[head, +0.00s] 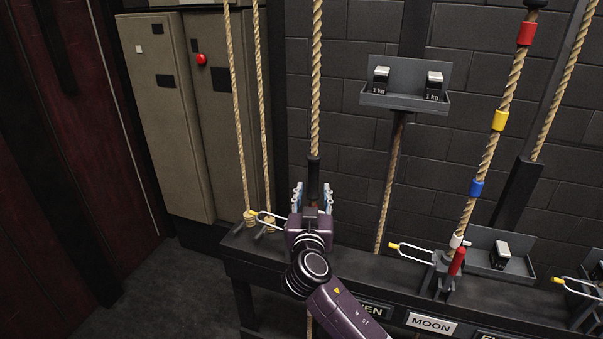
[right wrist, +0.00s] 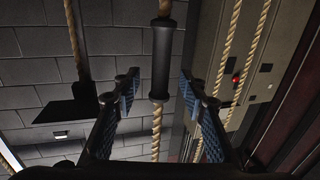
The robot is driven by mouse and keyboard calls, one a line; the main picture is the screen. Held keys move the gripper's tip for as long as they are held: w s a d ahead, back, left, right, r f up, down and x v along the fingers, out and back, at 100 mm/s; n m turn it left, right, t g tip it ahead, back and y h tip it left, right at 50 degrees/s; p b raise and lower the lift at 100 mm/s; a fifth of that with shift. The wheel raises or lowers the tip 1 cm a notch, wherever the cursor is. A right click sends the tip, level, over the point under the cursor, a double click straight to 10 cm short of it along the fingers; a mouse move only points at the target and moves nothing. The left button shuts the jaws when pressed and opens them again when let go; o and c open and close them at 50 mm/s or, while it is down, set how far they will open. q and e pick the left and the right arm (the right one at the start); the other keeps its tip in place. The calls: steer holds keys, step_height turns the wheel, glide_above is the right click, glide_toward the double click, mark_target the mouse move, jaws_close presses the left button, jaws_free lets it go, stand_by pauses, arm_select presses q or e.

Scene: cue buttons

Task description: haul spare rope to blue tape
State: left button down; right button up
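A tan rope (head: 317,75) with a black sleeve (head: 314,168) hangs in front of my right gripper (head: 312,192). In the right wrist view, the sleeve (right wrist: 163,62) and rope pass between the two blue-padded fingers of the right gripper (right wrist: 162,105); the fingers stand apart, with gaps on both sides. The blue tape (head: 477,188) is on another rope (head: 489,152) to the right, below a yellow tape (head: 499,120) and a red tape (head: 526,33). No label marks which rope is the spare one. My left gripper is not in view.
A dark rail (head: 262,262) carries rope locks, including a red-handled lever (head: 457,262) above a MOON label (head: 431,324). A shelf (head: 418,107) with two 1 kg weights is on the brick wall. Two ropes (head: 239,110) hang left, near beige cabinets (head: 160,120).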

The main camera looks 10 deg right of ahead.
mark_target(313, 177)
steer(key=shift+w+r, duration=0.2)
steer(key=shift+r, duration=0.25)
steer(key=b+x, duration=0.1)
steer(key=x, duration=0.6)
steer(key=shift+w, duration=0.2)
steer(key=shift+c, duration=0.2)
jaws_close()
